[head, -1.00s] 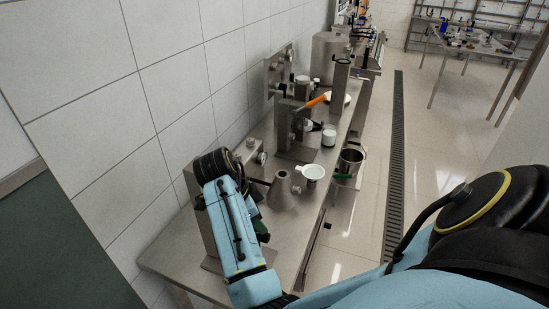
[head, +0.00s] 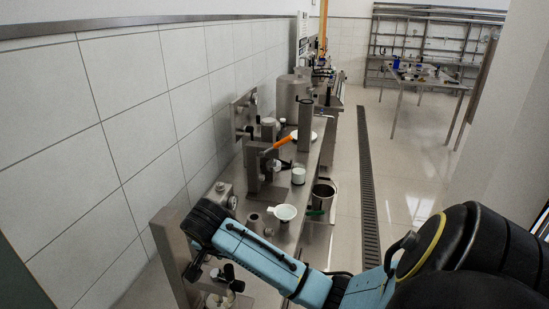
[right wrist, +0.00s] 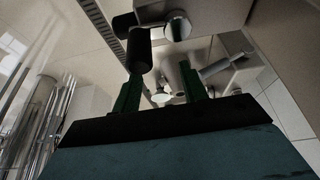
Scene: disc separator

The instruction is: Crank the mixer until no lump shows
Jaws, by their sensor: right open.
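In the right wrist view my right gripper (right wrist: 162,85) is open, with its two green fingers apart. A black cylindrical handle (right wrist: 140,57), like a crank grip, is just beyond the left finger's tip. I cannot tell whether they touch. A round metal end (right wrist: 178,27) shows beside the handle. In the head view my right arm reaches across to the bench's near left end, beside an upright grey metal housing (head: 171,246). Its black wrist hides much of the device there. No lump can be made out. My left gripper is not in view.
A white funnel-like dish (head: 285,212) and a white-topped jar (head: 298,174) stand along the bench. An orange-handled tool (head: 278,143) sticks out above it.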

